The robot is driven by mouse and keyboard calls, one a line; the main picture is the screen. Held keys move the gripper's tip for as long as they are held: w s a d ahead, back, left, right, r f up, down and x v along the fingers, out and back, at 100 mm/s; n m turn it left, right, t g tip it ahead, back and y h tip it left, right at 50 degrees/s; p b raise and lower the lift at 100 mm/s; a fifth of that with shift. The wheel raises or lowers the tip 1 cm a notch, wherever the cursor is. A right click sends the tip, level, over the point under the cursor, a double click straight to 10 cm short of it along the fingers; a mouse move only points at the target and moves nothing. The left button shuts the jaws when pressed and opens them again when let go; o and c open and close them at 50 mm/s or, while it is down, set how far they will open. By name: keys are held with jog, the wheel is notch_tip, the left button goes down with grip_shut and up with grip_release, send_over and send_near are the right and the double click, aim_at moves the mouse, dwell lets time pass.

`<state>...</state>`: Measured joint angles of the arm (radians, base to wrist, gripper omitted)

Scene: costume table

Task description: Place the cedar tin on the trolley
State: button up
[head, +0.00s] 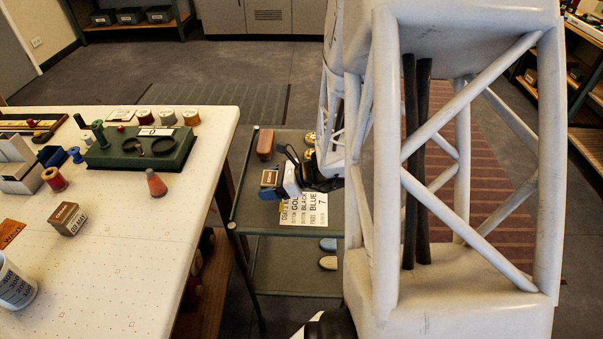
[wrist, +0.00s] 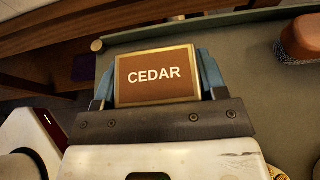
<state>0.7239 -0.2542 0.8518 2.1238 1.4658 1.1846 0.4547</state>
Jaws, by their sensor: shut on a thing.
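The cedar tin (wrist: 155,75) has a brown top label reading CEDAR inside a brass-coloured rim. It sits between the blue fingers of my gripper (wrist: 159,82), which is shut on it. In the head view the tin (head: 269,178) shows at the tip of my gripper (head: 276,188), over the left part of the trolley's top shelf (head: 251,215). The trolley top (wrist: 262,60) is a dark green-grey surface behind the tin in the wrist view. I cannot tell whether the tin touches the shelf. My arm covers the trolley's right side.
A brown brush (head: 265,143), brass-coloured round things (head: 310,156) and a printed card (head: 318,208) lie on the trolley. The white table (head: 140,245) on the left holds another small tin (head: 67,219), spools and a green box (head: 141,147). Shelf room left of the card is clear.

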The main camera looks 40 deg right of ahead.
aim_at(252, 201)
jog(key=shift+s+a+f, duration=0.1)
jog(key=shift+s+a, duration=0.25)
jog(key=shift+f, duration=0.1)
jog(key=shift+f, duration=1.45)
jog(key=shift+f, duration=0.15)
jog(key=shift+f, duration=0.3)
